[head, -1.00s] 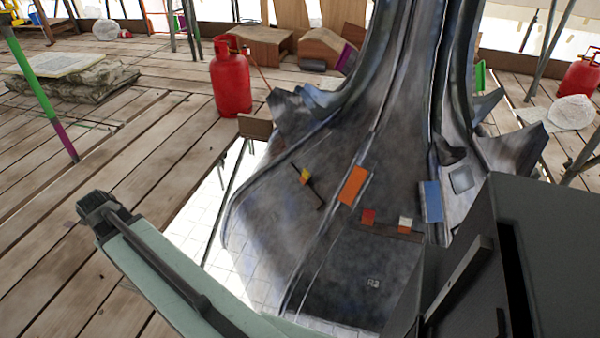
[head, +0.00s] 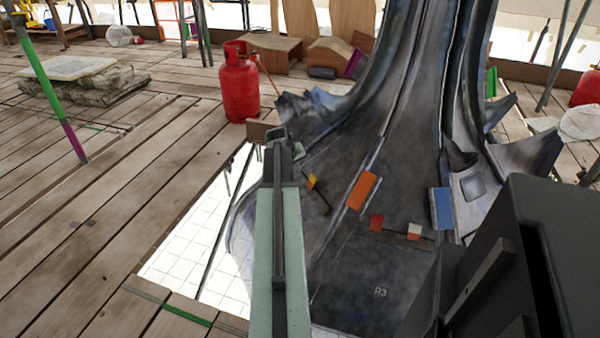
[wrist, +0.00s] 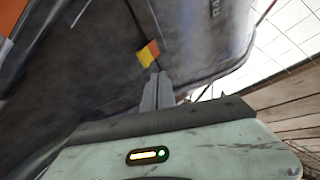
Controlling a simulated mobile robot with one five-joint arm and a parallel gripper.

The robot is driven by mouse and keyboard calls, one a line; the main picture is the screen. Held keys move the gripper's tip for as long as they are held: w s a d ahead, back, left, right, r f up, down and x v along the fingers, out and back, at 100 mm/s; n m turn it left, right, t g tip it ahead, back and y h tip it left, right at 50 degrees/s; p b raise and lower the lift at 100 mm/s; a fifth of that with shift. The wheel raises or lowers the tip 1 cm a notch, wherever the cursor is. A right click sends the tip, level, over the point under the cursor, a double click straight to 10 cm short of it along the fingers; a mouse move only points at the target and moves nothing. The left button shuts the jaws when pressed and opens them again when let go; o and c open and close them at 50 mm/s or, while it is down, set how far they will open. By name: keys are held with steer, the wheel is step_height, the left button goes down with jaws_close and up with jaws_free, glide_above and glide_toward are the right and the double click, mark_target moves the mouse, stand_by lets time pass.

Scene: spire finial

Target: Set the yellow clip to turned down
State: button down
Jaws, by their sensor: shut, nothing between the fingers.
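The yellow clip (head: 312,181) is a small tab, part yellow and part orange, on a short dark strip (head: 321,201) on the left part of the grey spire (head: 400,150). It shows larger in the wrist view (wrist: 148,53), just beyond my fingertips. My gripper (head: 277,136) is shut and empty, left of the clip in the head view. In the wrist view my gripper (wrist: 159,76) points at the clip's lower edge; I cannot tell whether they touch.
A red tab (head: 376,222) and a white and orange tab (head: 414,231) sit on another strip. An orange plate (head: 362,190) and a blue plate (head: 442,208) are nearby. A red gas bottle (head: 239,88) stands behind on the planks. An opening (head: 200,245) lies left of the spire.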

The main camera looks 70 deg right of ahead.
steer(key=b, duration=0.8)
glide_toward(312, 178)
step_height(312, 178, down, 4)
steer(key=w, duration=0.3)
steer(key=s+d, duration=0.2)
steer(key=shift+s+d+f, duration=0.2)
steer(key=shift+s+f, duration=0.05)
steer(key=shift+s, duration=0.2)
